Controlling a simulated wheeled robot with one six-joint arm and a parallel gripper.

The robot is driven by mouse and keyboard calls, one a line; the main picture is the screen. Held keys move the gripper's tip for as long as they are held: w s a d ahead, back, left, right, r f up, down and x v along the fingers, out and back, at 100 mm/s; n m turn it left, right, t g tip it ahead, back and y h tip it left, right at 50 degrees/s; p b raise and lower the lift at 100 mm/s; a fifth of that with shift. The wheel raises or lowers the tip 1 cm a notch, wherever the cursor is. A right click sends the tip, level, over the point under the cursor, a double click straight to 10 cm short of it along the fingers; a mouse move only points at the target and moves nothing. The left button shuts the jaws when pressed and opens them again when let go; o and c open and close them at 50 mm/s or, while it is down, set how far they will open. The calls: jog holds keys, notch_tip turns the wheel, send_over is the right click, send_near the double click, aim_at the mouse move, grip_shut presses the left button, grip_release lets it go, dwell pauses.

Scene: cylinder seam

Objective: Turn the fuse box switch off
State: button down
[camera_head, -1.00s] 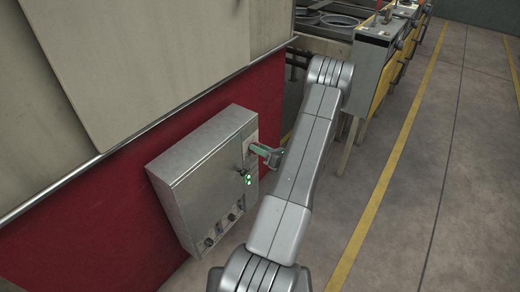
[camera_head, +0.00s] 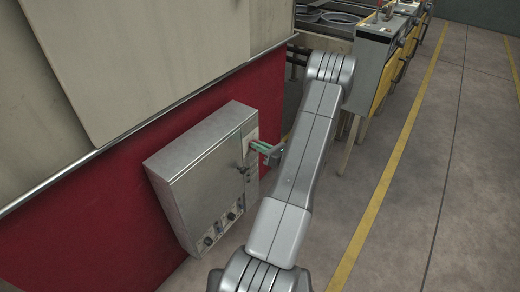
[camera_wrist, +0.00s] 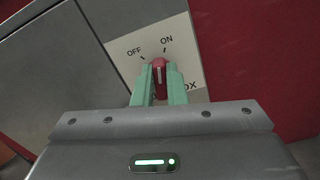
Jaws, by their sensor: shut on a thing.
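The fuse box (camera_head: 200,180) is a grey metal cabinet on the red wall, left of my arm in the head view. In the wrist view its light label plate (camera_wrist: 130,45) reads OFF on the left and ON on the right. Below these words is the red switch knob (camera_wrist: 160,64) with a pale line on it. My gripper (camera_wrist: 160,77) has its two green fingers shut on the knob, one on each side. The fingers hide part of the knob, and I cannot tell exactly which word its line points to. My gripper also shows in the head view (camera_head: 268,150).
A small dark handle (camera_head: 241,169) and several knobs (camera_head: 222,226) are on the box front. A grey and yellow control cabinet (camera_head: 372,62) stands at the back. The floor right of my arm is clear, with a yellow line (camera_head: 395,165).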

jog(key=n+b, duration=0.3)
jog(key=n, duration=0.1)
jog(key=n+b, duration=0.4)
jog(key=shift+s+a+f+n, duration=0.15)
jog(key=shift+s+n, duration=0.05)
jog(key=shift+n, duration=0.1)
jog(key=shift+n+b, duration=0.3)
jog(key=shift+b, duration=0.1)
jog(key=c, duration=1.5)
grip_release()
jog(key=shift+o, duration=0.2)
jog(key=p+v, duration=0.3)
jog(key=v, duration=1.1)
jog(key=shift+a, duration=0.1)
